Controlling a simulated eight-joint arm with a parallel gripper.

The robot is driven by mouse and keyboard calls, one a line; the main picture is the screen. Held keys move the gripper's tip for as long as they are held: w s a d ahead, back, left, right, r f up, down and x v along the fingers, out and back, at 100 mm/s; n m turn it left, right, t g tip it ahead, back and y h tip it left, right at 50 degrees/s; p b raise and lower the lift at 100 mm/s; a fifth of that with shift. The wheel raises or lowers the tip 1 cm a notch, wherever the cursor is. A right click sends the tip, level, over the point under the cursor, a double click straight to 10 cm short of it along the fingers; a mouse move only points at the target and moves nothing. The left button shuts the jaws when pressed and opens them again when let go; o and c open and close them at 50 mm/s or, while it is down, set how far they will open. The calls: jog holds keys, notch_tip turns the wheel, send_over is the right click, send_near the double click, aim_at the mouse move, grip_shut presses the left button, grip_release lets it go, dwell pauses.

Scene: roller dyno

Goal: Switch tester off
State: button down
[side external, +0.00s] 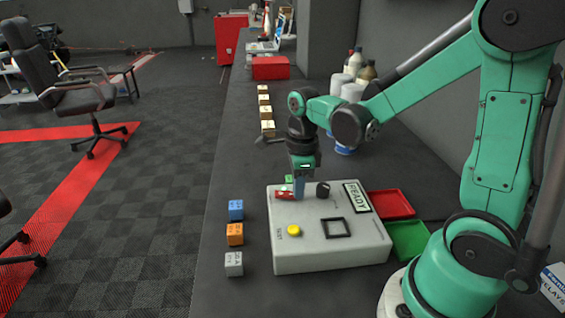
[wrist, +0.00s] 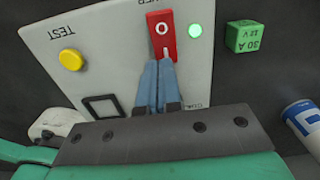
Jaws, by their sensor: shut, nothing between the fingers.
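The tester (side external: 335,250) is a light grey box on the bench, with a yellow TEST button (side external: 293,230), a black knob (side external: 322,189), a square black-framed recess (side external: 336,228) and a READY sign (side external: 357,197). Its red power switch (wrist: 162,38) shows a white "0" in the wrist view, and a lit green lamp (wrist: 195,30) sits beside it. The switch also shows in the side view (side external: 284,194). My gripper (wrist: 158,62) is shut and empty, its blue fingertips at the lower edge of the switch. I cannot tell if they touch it.
Blue (side external: 236,210), orange (side external: 235,234) and grey (side external: 234,264) cubes stand left of the tester. A green cube (wrist: 245,36) stands behind it. Red (side external: 391,204) and green (side external: 410,240) trays lie to its right. Bottles and cups (side external: 345,88) stand farther back.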

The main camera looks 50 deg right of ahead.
jog(key=shift+r, duration=0.1)
jog(key=shift+r, duration=0.75)
jog(key=shift+r, duration=0.1)
notch_tip(320, 180, up, 14)
jog(key=s+d, duration=0.1)
jog(key=shift+s+d+f, duration=0.25)
jog(key=shift+s+d, duration=0.15)
